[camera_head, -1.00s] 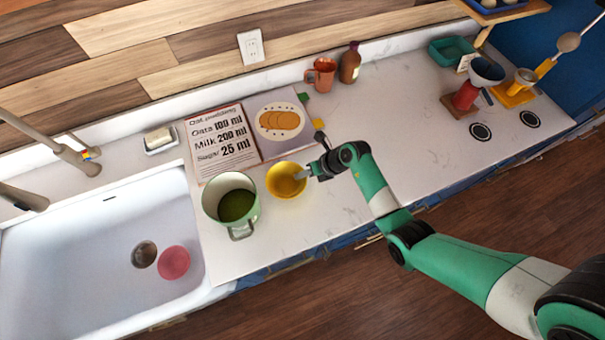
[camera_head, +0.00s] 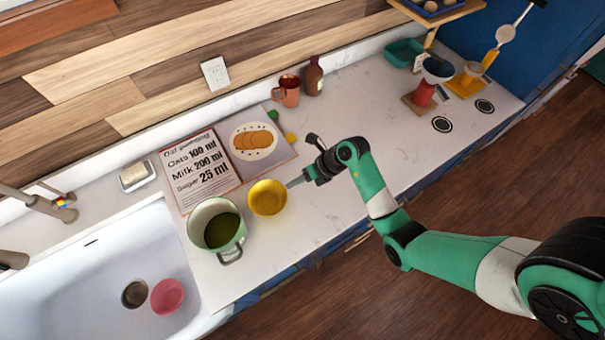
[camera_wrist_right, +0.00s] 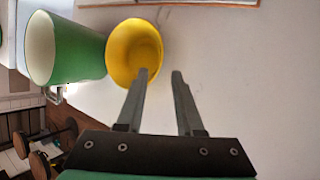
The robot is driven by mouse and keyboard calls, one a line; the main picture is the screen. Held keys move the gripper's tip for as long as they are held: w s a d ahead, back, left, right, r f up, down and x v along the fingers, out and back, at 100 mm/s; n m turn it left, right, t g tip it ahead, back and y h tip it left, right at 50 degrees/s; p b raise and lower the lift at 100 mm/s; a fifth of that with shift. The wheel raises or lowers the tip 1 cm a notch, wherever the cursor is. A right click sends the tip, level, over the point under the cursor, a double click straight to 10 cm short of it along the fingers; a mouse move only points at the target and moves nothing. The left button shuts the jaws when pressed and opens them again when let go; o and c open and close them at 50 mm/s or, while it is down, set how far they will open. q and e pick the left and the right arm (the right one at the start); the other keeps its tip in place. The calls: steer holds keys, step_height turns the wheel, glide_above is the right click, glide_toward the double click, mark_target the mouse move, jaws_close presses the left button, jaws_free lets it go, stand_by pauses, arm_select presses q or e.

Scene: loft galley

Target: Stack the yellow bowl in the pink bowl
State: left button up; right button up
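The yellow bowl (camera_head: 268,198) stands upright on the counter, right of the green pot. The pink bowl (camera_head: 167,296) lies in the sink beside the drain. My right gripper (camera_head: 291,183) is just right of the yellow bowl in the head view. In the right wrist view the right gripper (camera_wrist_right: 160,72) has its two fingers apart with nothing between them. There the left fingertip overlaps the lower rim of the yellow bowl (camera_wrist_right: 134,45); I cannot tell if it touches. My left gripper is not in view.
The green pot (camera_head: 200,222) stands close left of the yellow bowl and holds something green. The white sink (camera_head: 70,285) is at the lower left. A recipe book (camera_head: 205,170) lies behind the bowls. A mug (camera_head: 287,92) and a brown bottle (camera_head: 313,78) stand farther back.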

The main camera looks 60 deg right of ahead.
steer(key=v, duration=0.3)
steer(key=shift+s+r, duration=0.1)
steer(key=shift+r, duration=0.05)
